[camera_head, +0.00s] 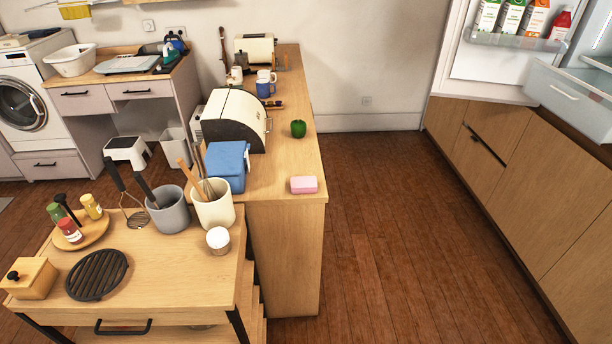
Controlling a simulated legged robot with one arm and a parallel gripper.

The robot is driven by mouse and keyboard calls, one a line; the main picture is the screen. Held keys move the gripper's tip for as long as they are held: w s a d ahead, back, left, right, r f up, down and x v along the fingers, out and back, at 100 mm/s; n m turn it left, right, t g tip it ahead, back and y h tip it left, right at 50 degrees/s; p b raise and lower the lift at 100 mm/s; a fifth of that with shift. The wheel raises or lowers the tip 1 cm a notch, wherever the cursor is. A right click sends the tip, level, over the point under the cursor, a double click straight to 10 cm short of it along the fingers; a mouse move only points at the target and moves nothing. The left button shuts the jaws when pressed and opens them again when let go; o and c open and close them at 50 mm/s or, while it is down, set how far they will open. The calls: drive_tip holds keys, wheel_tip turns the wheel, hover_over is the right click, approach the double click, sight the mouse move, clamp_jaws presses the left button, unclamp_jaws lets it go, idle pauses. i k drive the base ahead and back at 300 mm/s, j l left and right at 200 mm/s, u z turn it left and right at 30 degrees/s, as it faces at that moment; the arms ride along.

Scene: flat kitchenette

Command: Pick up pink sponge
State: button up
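The pink sponge (304,185) lies flat on the near right end of the long wooden counter (285,150), close to its right edge. It has a pink top and a paler side facing me. Nothing covers it. A blue box (228,166) stands to its left, and a green pepper-like object (298,128) sits farther back on the counter. My gripper is not in this view.
Open wooden floor (390,230) lies right of the counter. An open fridge (570,85) and cabinets (530,180) line the right side.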

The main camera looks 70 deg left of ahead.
sight(304, 185)
drive_tip(key=l+u, duration=0.15)
drive_tip(key=u, duration=2.35)
drive_tip(key=j+z, duration=0.1)
drive_tip(key=z, duration=0.85)
drive_tip(key=i+u, duration=0.15)
drive_tip(key=u, duration=0.3)
drive_tip(key=i+u, duration=0.15)
drive_tip(key=u, duration=0.35)
drive_tip(key=i+l+u, duration=0.15)
drive_tip(key=u, duration=0.3)
drive_tip(key=i+l+u, duration=0.1)
drive_tip(key=u, duration=0.35)
drive_tip(key=i+l+u, duration=0.1)
drive_tip(key=l, duration=0.3)
drive_tip(key=i+l+u, duration=0.1)
drive_tip(key=i+l, duration=0.2)
drive_tip(key=i+l+u, duration=0.1)
drive_tip(key=l, duration=0.4)
drive_tip(key=i, duration=0.1)
